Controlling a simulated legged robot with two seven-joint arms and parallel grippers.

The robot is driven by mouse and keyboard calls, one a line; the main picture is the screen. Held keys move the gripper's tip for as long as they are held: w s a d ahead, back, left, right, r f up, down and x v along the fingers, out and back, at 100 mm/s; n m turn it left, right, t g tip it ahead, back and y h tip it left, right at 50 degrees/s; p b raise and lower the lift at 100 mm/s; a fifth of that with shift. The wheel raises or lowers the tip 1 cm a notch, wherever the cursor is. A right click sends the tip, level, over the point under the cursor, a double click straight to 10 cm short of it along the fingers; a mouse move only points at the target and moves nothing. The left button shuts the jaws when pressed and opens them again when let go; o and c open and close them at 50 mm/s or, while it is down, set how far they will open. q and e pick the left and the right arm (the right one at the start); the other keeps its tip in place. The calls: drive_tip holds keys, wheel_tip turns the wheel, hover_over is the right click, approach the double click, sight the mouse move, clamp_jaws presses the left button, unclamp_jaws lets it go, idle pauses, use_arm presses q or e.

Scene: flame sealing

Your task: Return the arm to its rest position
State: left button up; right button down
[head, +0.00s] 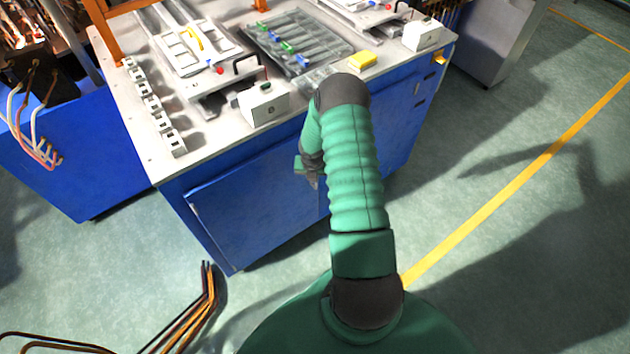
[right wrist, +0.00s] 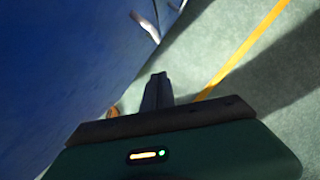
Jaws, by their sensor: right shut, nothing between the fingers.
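My right arm rises from the bottom of the head view and bends down at the front of the workbench (head: 172,167). My right gripper (head: 312,180) hangs beside the blue front of the bench, below the top's edge. In the right wrist view the right gripper (right wrist: 157,80) has its fingers together and nothing shows between them. The blue bench side is to its left and the green floor to its right. My left gripper is not in view.
A white box with a button (head: 263,105), a yellow block (head: 362,61) and a tray with coloured pieces (head: 320,40) are on the bench. Bent pipes (head: 205,290) lie at lower left. Open floor with a yellow line (head: 500,195) is at right.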

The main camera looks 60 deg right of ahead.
drive_tip(key=w+a+r+m, duration=0.2)
drive_tip(key=a+r+m, duration=0.3)
drive_tip(key=a+r, duration=0.25)
drive_tip(key=w+a+r+m, duration=0.3)
drive_tip(key=a+r+m, duration=0.2)
drive_tip(key=a+r, duration=0.3)
drive_tip(key=s+a+r+m+y, duration=0.1)
drive_tip(key=s+a+r+m, duration=0.1)
drive_tip(key=a+m, duration=0.2)
drive_tip(key=s+a+r+m+t, duration=0.1)
drive_tip(key=s+a+r+m, duration=0.2)
drive_tip(key=a, duration=0.7)
drive_tip(key=s+a+r+m+y, duration=0.1)
drive_tip(key=s+a+r+m, duration=0.2)
drive_tip(key=a+m, duration=0.3)
drive_tip(key=shift+a+y, duration=0.3)
drive_tip(key=shift+a, duration=0.25)
drive_tip(key=shift+d, duration=0.2)
